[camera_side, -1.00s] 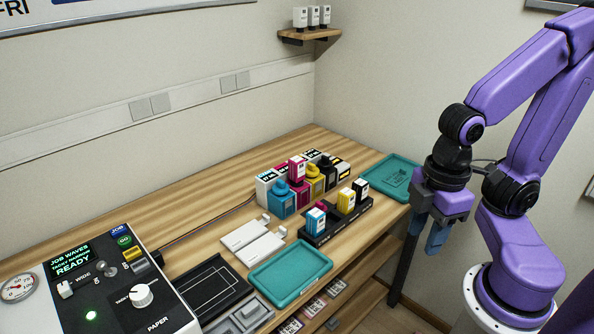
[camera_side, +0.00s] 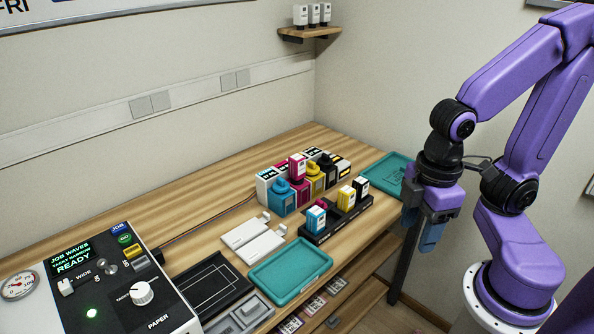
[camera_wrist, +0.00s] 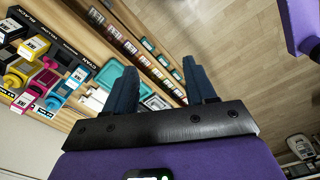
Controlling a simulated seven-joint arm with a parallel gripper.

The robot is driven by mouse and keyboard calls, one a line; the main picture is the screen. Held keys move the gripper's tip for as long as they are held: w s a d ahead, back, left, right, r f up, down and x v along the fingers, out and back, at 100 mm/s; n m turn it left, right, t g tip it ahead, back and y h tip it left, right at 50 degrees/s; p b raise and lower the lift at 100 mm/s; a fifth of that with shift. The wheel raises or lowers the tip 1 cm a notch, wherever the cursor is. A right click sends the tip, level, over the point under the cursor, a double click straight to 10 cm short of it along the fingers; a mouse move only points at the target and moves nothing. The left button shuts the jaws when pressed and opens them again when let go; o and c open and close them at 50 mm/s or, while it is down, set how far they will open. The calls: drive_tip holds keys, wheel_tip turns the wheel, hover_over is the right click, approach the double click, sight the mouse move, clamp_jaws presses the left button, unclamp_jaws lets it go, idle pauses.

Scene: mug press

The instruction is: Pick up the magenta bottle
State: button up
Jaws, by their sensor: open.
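The magenta bottle (camera_side: 297,168) has a white and dark label and stands up above the row of ink tanks at the back of the bench, apparently on the magenta tank (camera_side: 299,187). It seems to show at the left edge of the wrist view (camera_wrist: 22,101). My gripper (camera_side: 422,225) hangs to the right of the bench's right edge, well away from the bottle. Its blue fingers are apart with nothing between them, as the wrist view also shows (camera_wrist: 163,88).
A black rack in front of the tanks holds a cyan bottle (camera_side: 316,220), a yellow bottle (camera_side: 346,198) and a black bottle (camera_side: 361,187). Teal trays lie in front (camera_side: 291,271) and at the right (camera_side: 375,180).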

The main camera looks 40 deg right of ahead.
drive_tip(key=w+a+r+m+t+h, duration=0.1)
drive_tip(key=w+a+m+h, duration=0.2)
drive_tip(key=w, duration=0.5)
drive_tip(key=w+a+m, duration=0.3)
drive_tip(key=w+m, duration=0.1)
drive_tip(key=w, duration=0.3)
drive_tip(key=w+a+m+h, duration=0.1)
drive_tip(key=w+m+h, duration=0.2)
drive_tip(key=w+m, duration=0.7)
drive_tip(key=m+g+h, duration=0.1)
drive_tip(key=m+h, duration=0.5)
drive_tip(key=m, duration=0.7)
approach(301, 164)
drive_tip(key=x, duration=0.4)
drive_tip(key=w+x, duration=0.1)
drive_tip(key=x, duration=0.3)
drive_tip(key=w+x, duration=0.1)
drive_tip(key=x, duration=0.3)
drive_tip(key=shift+d+f, duration=0.1)
drive_tip(key=shift+f, duration=0.25)
drive_tip(key=c, duration=0.8)
